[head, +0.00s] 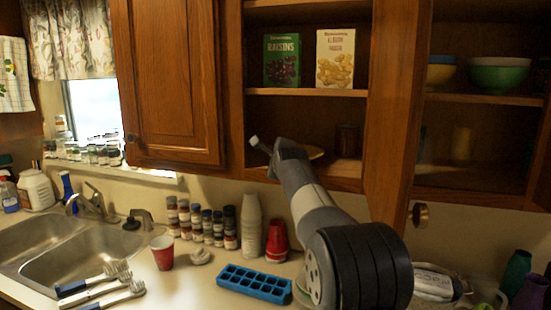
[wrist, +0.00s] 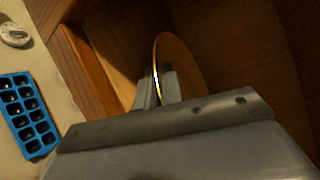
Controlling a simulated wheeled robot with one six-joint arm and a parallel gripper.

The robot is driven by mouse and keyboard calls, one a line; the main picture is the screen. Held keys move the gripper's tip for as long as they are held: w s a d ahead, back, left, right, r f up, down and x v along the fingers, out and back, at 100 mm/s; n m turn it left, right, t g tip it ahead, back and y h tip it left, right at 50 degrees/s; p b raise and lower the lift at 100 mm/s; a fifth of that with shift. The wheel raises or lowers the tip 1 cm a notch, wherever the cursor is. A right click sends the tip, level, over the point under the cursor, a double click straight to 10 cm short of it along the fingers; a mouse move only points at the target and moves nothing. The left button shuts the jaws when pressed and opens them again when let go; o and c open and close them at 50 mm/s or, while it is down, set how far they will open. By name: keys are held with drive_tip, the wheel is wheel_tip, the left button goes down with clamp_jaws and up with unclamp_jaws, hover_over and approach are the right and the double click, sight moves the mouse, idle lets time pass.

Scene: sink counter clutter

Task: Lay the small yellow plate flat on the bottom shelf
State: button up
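The small yellow plate (head: 315,152) shows partly past my wrist in the head view, inside the open middle cabinet just above its bottom shelf (head: 344,168). In the wrist view the plate (wrist: 157,62) is seen nearly edge-on, as a thin yellow rim with a brown-orange face to its right. My gripper (wrist: 158,88) has one finger on each side of the rim and appears shut on it. The fingers are hidden behind my wrist in the head view. I cannot tell whether the plate touches the shelf.
A dark cup (head: 347,140) stands on the bottom shelf to the right. An open cabinet door (head: 396,110) is close to my arm's right. A blue ice tray (head: 253,283) lies on the counter below.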

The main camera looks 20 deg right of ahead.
drive_tip(key=o, duration=0.4)
drive_tip(key=shift+d+f, duration=0.15)
drive_tip(key=shift+f, duration=0.45)
drive_tip(key=shift+o, duration=0.5)
drive_tip(key=shift+s+f+b, duration=0.1)
drive_tip(key=shift+s+b, duration=0.2)
drive_tip(key=shift+b, duration=0.2)
drive_tip(key=r+b+v, duration=0.1)
drive_tip(key=b+v, duration=0.2)
drive_tip(key=v, duration=0.7)
drive_tip(key=shift+a, duration=0.25)
drive_tip(key=shift+r, duration=0.2)
drive_tip(key=shift+p+x, duration=0.8)
drive_tip(key=shift+x, duration=1.65)
drive_tip(key=shift+s+d, duration=0.1)
